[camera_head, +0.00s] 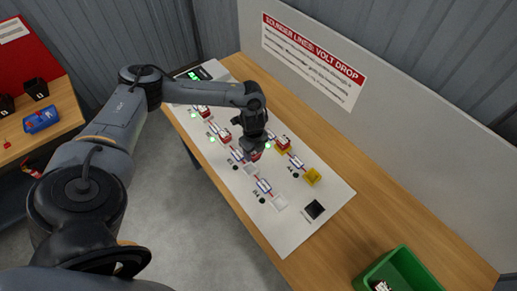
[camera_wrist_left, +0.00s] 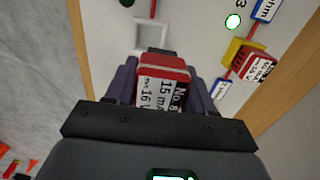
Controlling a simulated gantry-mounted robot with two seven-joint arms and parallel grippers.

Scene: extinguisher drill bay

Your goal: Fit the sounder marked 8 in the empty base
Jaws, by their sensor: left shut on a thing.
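My left gripper (camera_head: 255,150) is shut on a red sounder (camera_head: 256,156) above the white board. In the left wrist view the sounder (camera_wrist_left: 163,85) sits between the fingers, its label reading No. 8, 15 mA, 16 V. A white empty base (camera_wrist_left: 151,38) shows just beyond the sounder; they look apart, but the height between them is unclear. In the head view an empty white base (camera_head: 251,170) is close to the gripper. Another white base (camera_head: 279,203), a yellow base (camera_head: 312,177) and a black square base (camera_head: 314,210) also look empty. My right gripper is not in view.
A red sounder on a yellow base (camera_wrist_left: 236,50) stands right of the held one. Other red sounders (camera_head: 223,136) and blue-white labels (camera_head: 264,187) line the board (camera_head: 315,190). A green crate (camera_head: 378,272) is at the lower right. Bare wood borders the board.

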